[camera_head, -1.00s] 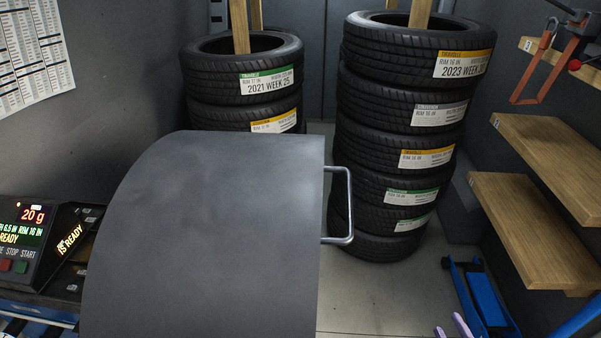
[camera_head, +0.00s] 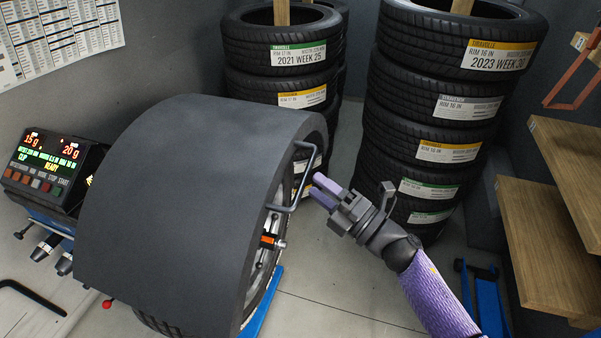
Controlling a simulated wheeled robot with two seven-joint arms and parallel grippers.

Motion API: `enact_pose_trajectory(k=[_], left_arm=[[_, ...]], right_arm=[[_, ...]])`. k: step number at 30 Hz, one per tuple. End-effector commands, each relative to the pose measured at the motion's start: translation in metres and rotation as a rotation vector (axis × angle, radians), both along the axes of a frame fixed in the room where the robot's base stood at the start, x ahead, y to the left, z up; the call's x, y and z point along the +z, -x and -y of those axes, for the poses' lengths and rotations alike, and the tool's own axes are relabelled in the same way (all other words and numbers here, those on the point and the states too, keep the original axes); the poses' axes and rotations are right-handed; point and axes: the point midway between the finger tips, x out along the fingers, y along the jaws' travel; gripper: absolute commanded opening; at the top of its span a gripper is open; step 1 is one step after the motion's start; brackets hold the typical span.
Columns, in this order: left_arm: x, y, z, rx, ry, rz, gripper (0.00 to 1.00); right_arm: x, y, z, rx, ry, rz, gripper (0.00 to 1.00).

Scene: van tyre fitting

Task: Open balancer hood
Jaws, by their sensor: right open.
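The balancer hood (camera_head: 190,190) is a dark grey curved cover at the left and middle of the head view. It lies over a wheel (camera_head: 262,270), whose rim and tyre show below and to its right. A metal handle (camera_head: 292,192) stands out from the hood's right edge. My right gripper (camera_head: 318,190) is open, with purple fingertips just right of the handle. I cannot tell whether a finger touches the handle. My left gripper is not in view.
The balancer's display panel (camera_head: 48,165) is at the left, reading 15 g and 20 g. Tyre stacks (camera_head: 285,50) and (camera_head: 450,110) stand behind. Wooden shelves (camera_head: 570,170) are at the right. Some floor (camera_head: 330,300) is free in front.

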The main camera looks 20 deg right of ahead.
Motion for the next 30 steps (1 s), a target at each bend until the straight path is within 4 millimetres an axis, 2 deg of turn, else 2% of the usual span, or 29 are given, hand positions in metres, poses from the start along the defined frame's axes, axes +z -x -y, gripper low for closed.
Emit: enact_pose_trajectory(k=[3,6,16,17,24,30], left_arm=[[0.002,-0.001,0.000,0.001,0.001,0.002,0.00],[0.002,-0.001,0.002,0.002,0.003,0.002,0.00],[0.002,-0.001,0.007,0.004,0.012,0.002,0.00],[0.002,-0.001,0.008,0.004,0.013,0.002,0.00],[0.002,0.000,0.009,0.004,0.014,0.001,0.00],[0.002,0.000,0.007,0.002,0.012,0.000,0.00]], right_arm=[[0.006,-0.019,-0.013,0.000,-0.002,0.000,0.53],[0.008,-0.028,-0.020,0.000,-0.003,-0.002,0.53],[0.009,-0.034,-0.024,-0.002,-0.001,-0.003,0.53],[0.009,-0.034,-0.024,-0.001,-0.002,-0.003,0.51],[0.009,-0.034,-0.023,-0.001,-0.002,-0.003,0.00],[0.009,-0.034,-0.023,-0.001,-0.001,-0.004,0.00]])
